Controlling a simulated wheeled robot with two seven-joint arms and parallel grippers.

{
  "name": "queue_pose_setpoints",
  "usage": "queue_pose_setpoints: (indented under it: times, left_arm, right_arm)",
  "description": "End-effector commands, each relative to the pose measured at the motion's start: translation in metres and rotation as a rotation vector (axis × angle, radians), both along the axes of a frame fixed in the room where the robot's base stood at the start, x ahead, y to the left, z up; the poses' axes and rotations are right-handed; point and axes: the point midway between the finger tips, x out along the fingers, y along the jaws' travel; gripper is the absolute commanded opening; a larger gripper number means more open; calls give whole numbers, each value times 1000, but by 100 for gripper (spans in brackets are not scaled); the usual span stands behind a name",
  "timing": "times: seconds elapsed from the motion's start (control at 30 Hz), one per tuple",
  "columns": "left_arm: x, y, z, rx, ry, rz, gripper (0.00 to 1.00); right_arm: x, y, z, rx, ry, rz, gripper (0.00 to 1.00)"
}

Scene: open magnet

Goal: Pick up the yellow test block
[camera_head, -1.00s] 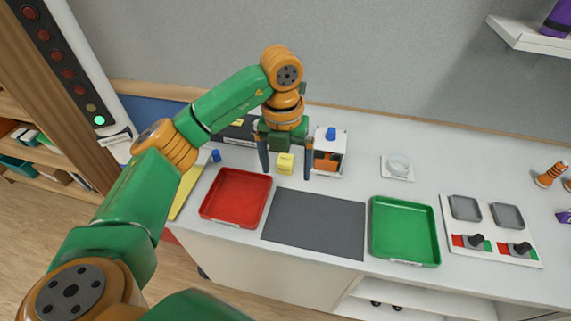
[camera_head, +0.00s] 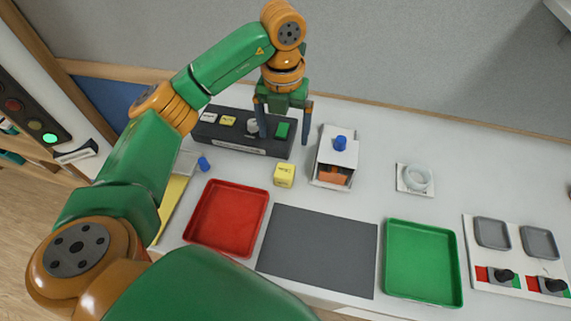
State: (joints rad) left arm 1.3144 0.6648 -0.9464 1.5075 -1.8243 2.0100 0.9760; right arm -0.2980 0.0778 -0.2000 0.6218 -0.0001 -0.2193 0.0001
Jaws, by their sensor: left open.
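The yellow test block (camera_head: 284,175) stands on the white table, behind the gap between the red tray (camera_head: 228,217) and the dark grey mat (camera_head: 318,249). A dark mark shows on its top. My left gripper (camera_head: 283,133) is open and empty, its two fingers pointing down. In the picture it is above and behind the yellow block, in front of or over the black rack, and apart from the block. My right gripper is not in view.
A black rack (camera_head: 225,144) holds several small blocks. A white box with a blue knob (camera_head: 340,143) stands right of the block. A green tray (camera_head: 424,262), a white ring on a pad (camera_head: 417,178) and a switch panel (camera_head: 517,256) lie farther right. A small blue piece (camera_head: 204,164) lies left.

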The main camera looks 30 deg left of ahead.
Motion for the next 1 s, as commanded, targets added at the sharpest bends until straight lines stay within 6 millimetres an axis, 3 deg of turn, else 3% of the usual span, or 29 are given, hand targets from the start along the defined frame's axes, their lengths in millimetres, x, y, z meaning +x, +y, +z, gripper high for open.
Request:
queue_pose_setpoints:
  times: [0.03, 0.5, 0.67, 0.8, 1.0]
  left_arm:
    - [0, 0, -14, 0, 0, 0, 95]
    - [-1, 0, -91, 0, 0, 0, 95]
    - [-1, -1, -103, -2, 4, -2, 95]
    - [5, 0, -127, -4, 6, 0, 95]
    - [9, 2, -155, 0, 3, -1, 95]
  right_arm:
    - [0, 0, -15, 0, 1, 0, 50]
    - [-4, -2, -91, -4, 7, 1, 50]
    - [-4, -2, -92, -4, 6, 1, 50]
    - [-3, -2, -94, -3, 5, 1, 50]
    - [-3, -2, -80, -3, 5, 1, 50]
